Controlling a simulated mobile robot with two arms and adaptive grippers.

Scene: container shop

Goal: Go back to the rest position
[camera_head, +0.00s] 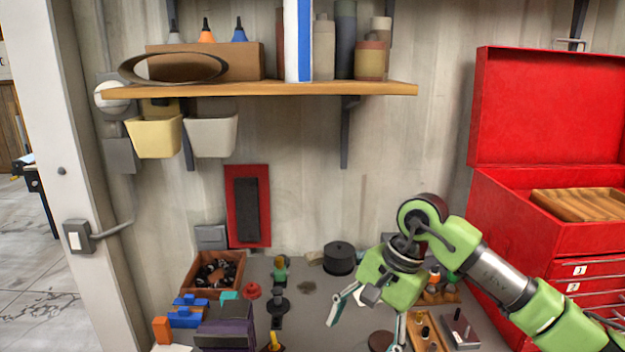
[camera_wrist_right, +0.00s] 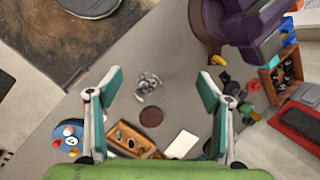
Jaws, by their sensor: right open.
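My right arm, green and grey, reaches in from the right in the head view. Its gripper (camera_head: 364,334) hangs above the workbench with its fingers spread apart. In the right wrist view the right gripper (camera_wrist_right: 160,75) has a wide gap between its fingers, and nothing is held in it. The grey bench top with a small pile of grey pieces (camera_wrist_right: 149,88) and a brown disc (camera_wrist_right: 151,117) shows below and between the fingers. My left gripper is in neither view.
A red tool chest (camera_head: 545,235) with its lid up stands at the right, close to my right arm. A wooden shelf (camera_head: 290,90) hangs above. A parts box (camera_head: 215,272), blue pieces (camera_head: 186,312) and a purple object (camera_head: 226,328) crowd the bench's left side.

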